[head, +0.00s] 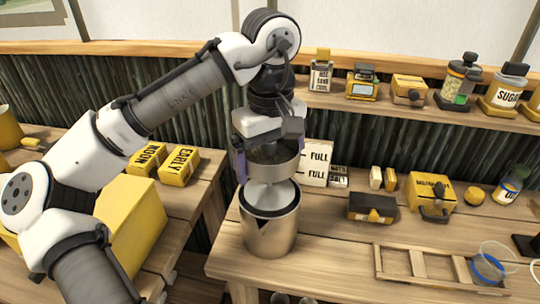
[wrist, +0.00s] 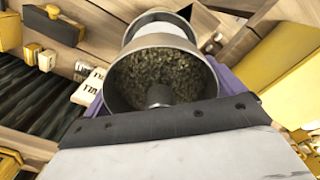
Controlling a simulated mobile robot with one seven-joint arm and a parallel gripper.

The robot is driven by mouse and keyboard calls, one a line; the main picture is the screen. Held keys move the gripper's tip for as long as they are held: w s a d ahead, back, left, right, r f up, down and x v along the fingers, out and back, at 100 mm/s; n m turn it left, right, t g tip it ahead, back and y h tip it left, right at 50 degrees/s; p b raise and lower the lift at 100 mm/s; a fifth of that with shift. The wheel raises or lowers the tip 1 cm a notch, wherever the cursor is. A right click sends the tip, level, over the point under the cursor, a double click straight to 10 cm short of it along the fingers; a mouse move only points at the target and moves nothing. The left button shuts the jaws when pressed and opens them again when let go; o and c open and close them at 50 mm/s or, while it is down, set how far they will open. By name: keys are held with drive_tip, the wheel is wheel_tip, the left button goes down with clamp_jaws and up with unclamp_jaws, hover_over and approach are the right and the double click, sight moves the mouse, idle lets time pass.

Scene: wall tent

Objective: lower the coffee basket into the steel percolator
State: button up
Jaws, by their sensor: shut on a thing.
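The coffee basket (head: 283,169) is a steel cup with a stem and a pale flared foot below it. In the wrist view the basket (wrist: 118,88) is full of brownish grounds around a central tube. My gripper (head: 268,160) is shut on the basket, with purple fingers at its sides, and holds it roughly upright. The steel percolator (head: 269,238) stands upright on the wooden bench below. The basket's foot is at the percolator's open mouth; whether it touches the rim I cannot tell. The cup itself is above the rim. The percolator's inside is mostly hidden.
A white card marked FULL (head: 315,162) stands behind the percolator. A black-and-yellow box (head: 372,208) and a wooden rack (head: 398,262) lie to the right. A shelf (head: 420,112) with jars and tins runs above. Yellow boxes sit on the left bench.

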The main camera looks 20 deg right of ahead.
sight(270, 190)
drive_tip(key=shift+f+b, duration=1.15)
drive_tip(key=shift+f, duration=1.55)
drive_tip(key=shift+r+p, duration=0.25)
drive_tip(key=shift+p, duration=0.2)
idle(0.6)
drive_tip(key=o, duration=0.7)
wheel_tip(270, 190, up, 14)
drive_tip(key=shift+f, duration=0.1)
idle(0.3)
